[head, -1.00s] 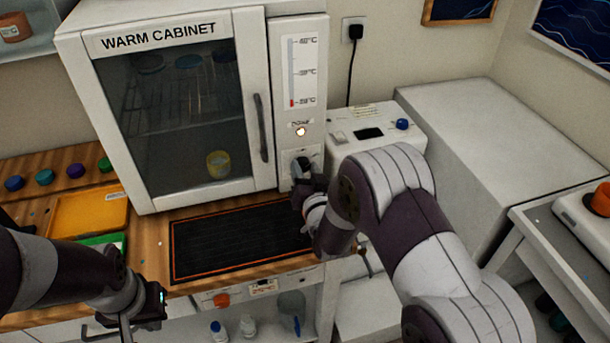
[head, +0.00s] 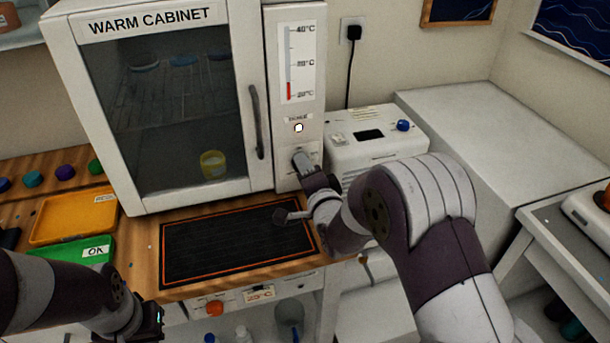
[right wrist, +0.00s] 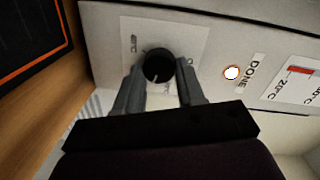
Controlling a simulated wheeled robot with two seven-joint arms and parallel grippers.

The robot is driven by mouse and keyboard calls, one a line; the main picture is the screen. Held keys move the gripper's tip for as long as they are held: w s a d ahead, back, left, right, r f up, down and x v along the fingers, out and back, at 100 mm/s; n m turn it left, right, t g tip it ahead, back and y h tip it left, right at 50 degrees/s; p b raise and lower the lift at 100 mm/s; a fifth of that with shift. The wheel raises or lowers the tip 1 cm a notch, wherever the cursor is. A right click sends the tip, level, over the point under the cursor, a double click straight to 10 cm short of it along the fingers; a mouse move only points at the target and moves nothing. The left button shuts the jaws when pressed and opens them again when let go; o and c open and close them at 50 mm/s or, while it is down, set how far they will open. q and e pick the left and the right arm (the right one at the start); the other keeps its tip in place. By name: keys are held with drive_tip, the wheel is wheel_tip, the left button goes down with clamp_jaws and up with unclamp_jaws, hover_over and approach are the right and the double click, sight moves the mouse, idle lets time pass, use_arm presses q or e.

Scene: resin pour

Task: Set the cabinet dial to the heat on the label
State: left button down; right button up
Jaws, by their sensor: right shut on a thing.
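The warm cabinet (head: 156,18) stands on the wooden counter with its glass door shut. A small label (head: 260,293) with a °C figure is on the counter's front. My left gripper (head: 150,322) is low at the left, its fingers unclear.
A lit DONE lamp (head: 299,128) is above the dial. A yellow-rimmed cup (head: 213,165) is inside the cabinet. Yellow (head: 72,218) and green (head: 92,252) trays are at the left. A white device (head: 375,150) stands close right.

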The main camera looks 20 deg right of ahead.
drive_tip(key=shift+f+m+y+b, duration=0.15)
drive_tip(key=shift+m+b, duration=0.5)
drive_tip(key=shift+m, duration=0.8)
drive_tip(key=shift+f+m+y+b, duration=0.15)
drive_tip(key=shift+m+b, duration=0.5)
drive_tip(key=shift+m, duration=0.8)
drive_tip(key=o, duration=1)
drive_tip(key=shift+r, duration=0.1)
drive_tip(key=shift+o, duration=0.2)
drive_tip(key=s+d, duration=0.1)
drive_tip(key=s, duration=1.1)
drive_tip(key=shift+s+d+r, duration=0.15)
drive_tip(key=shift+s+r, duration=0.2)
